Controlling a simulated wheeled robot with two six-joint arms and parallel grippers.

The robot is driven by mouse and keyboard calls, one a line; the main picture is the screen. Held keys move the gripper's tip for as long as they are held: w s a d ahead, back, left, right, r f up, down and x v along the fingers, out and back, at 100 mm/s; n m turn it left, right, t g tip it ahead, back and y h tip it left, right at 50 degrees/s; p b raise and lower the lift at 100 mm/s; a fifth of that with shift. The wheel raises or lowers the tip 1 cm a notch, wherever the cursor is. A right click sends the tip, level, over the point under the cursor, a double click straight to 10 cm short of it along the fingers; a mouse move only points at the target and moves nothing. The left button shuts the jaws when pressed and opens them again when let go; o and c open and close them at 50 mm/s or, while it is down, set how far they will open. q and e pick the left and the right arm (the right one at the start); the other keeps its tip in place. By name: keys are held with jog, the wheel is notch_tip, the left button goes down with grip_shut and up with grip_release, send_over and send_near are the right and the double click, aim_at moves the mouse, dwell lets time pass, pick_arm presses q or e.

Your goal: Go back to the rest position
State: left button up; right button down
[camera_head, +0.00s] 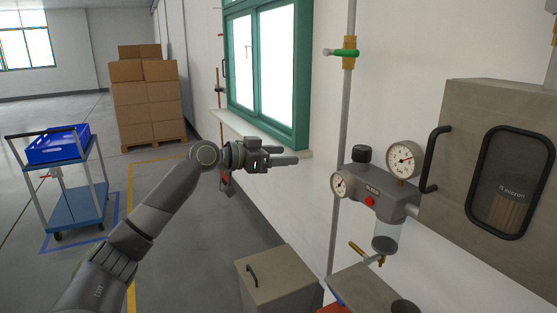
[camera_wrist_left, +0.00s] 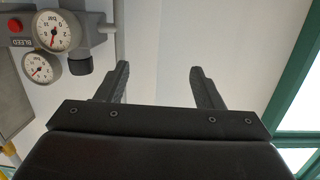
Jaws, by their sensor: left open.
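My left gripper (camera_head: 284,158) is in the middle of the head view, in front of the white wall just below the window. In the left wrist view its two fingers (camera_wrist_left: 158,82) stand apart with nothing between them, so it is open and empty. The fingers point toward the bare wall. My right gripper is in neither view.
Right of my left gripper is a grey regulator (camera_head: 384,200) with two gauges, a red button and a valved pipe (camera_head: 341,150). A grey cabinet (camera_head: 485,165) hangs farther right. A lidded box (camera_head: 278,278) stands below. A blue cart (camera_head: 75,205) and stacked cartons (camera_head: 148,95) stand left.

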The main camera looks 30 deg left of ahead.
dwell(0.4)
